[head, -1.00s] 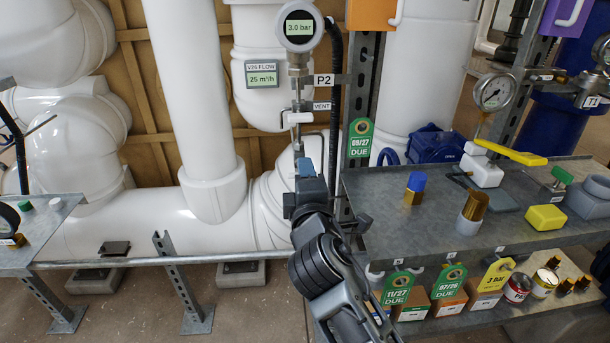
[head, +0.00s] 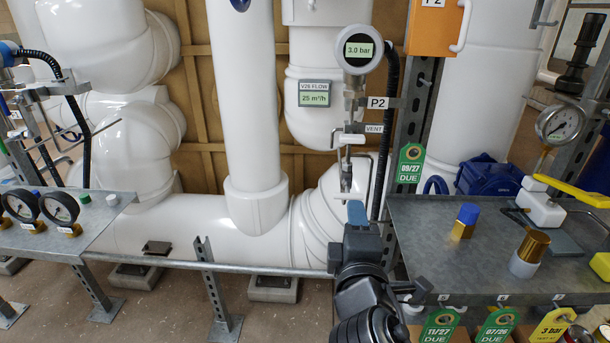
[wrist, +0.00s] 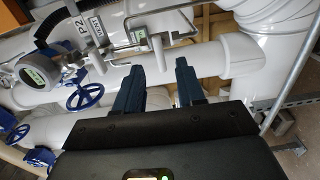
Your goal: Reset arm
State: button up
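My arm reaches up from the bottom of the head view, with my gripper (head: 357,212) at its end. It is in front of the white pipework, just below the vent's thin metal tube (head: 346,178). In the wrist view my gripper (wrist: 157,70) has its two dark blue fingers apart, with nothing between them. The white vent valve (head: 347,139) and the round pressure display (head: 358,50) reading 3.0 bar are above it in the head view. In the wrist view the tube lies beyond the fingertips; whether they touch is unclear, but a gap seems to show.
A metal shelf (head: 420,245) to the right carries a blue-capped brass fitting (head: 465,221), another brass fitting (head: 530,252) and a yellow-handled valve (head: 541,208). A shelf (head: 70,238) at left holds dial gauges (head: 60,208). A rail (head: 230,270) crosses low. An upright post (head: 415,110) stands right of the vent.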

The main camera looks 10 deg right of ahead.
jog(key=s+f+m+g+y+p, duration=0.1)
jog(key=s+f+m+y, duration=0.1)
jog(key=s+f, duration=0.5)
jog(key=s+f+m+g+y, duration=0.1)
jog(key=s+f+m+y, duration=0.2)
jog(key=s, duration=0.9)
jog(key=s+d+r+m+p, duration=0.1)
jog(key=s+r+m, duration=0.2)
jog(key=s, duration=0.8)
jog(key=s+d+r+m, duration=0.1)
jog(key=s+r+m, duration=0.2)
jog(key=s+m, duration=0.3)
jog(key=s, duration=0.5)
jog(key=shift+s+d+r+y+p, duration=0.2)
jog(key=shift+s+r+y+p, duration=0.1)
jog(key=shift+r+p, duration=0.1)
jog(key=shift+w+f, duration=0.1)
jog(key=shift+w, duration=0.05)
